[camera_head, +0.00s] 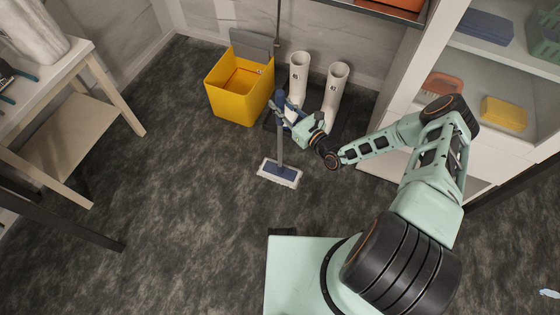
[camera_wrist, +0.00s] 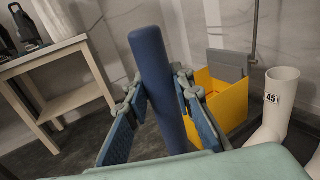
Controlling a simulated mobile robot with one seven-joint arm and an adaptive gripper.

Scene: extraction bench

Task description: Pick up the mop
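The mop (camera_head: 279,150) stands roughly upright on the floor, with a flat white-edged blue head and a grey pole. In the wrist view its thick blue grip (camera_wrist: 155,80) rises between my fingers. My gripper (camera_head: 286,108) is at the upper part of the mop. In the wrist view my gripper (camera_wrist: 165,118) is open, with one blue-padded finger on each side of the grip. A gap shows between the left finger and the grip; the right finger is very close to it, and I cannot tell if it touches.
A yellow bucket (camera_head: 226,98) with a grey plate stands behind left of the mop. White boots (camera_head: 333,92) stand just behind my gripper. A wooden table (camera_head: 70,135) is at left, and a shelf unit (camera_head: 470,85) at right. The floor in front is clear.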

